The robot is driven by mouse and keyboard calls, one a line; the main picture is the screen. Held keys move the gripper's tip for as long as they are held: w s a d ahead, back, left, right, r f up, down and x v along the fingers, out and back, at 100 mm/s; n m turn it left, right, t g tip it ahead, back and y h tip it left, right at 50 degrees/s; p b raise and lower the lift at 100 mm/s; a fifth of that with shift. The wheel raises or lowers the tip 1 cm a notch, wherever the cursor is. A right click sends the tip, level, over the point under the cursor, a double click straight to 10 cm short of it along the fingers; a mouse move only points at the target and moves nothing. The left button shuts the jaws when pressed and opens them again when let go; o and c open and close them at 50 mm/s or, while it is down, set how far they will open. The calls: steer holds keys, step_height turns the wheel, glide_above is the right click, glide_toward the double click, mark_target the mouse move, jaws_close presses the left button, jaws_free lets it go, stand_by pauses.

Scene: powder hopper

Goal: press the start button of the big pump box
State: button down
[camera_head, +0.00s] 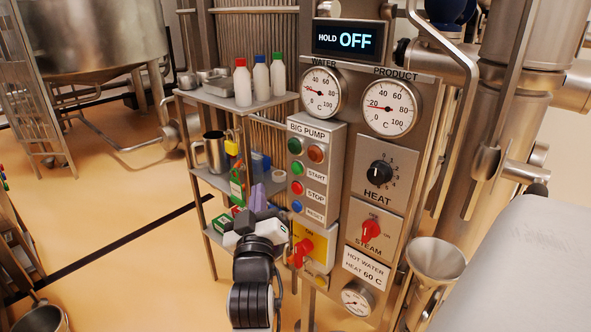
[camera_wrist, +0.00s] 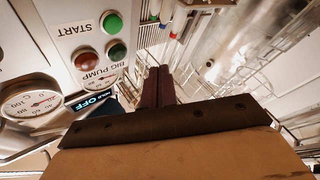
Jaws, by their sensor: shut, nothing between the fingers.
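The big pump box (camera_head: 327,137) is a grey panel box on the front of the control column. Its start button (camera_head: 298,168) is green, left of the START label, below a green lamp and an orange-red lamp. The red stop button (camera_head: 297,187) and a blue reset button (camera_head: 297,206) sit below it. My gripper (camera_head: 257,193) is left of the box, a little lower than the start button, shut and empty. In the wrist view the box appears upside down; the start button (camera_wrist: 112,22) is left of my shut fingers (camera_wrist: 159,80), apart from them.
A shelf (camera_head: 222,101) with bottles, a steel mug (camera_head: 215,152) and a yellow padlock (camera_head: 232,147) stands close behind and left of my gripper. A red rotary switch (camera_head: 301,249) on a yellow plate is right below the pump box. Open floor (camera_head: 130,215) lies to the left.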

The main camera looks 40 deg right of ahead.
steer(key=d, duration=0.8)
steer(key=shift+w+b, duration=0.3)
steer(key=shift+b, duration=0.05)
steer(key=shift+d, duration=0.15)
stand_by(1.5)
steer(key=shift+d, duration=0.3)
steer(key=shift+d+b, duration=0.3)
steer(key=shift+d, duration=0.1)
stand_by(0.6)
stand_by(0.3)
steer(key=shift+a, duration=0.75)
steer(key=shift+a, duration=0.15)
steer(key=a, duration=0.4)
steer(key=shift+s+a+p, duration=0.2)
steer(key=shift+a+p, duration=0.1)
steer(key=shift+a, duration=0.1)
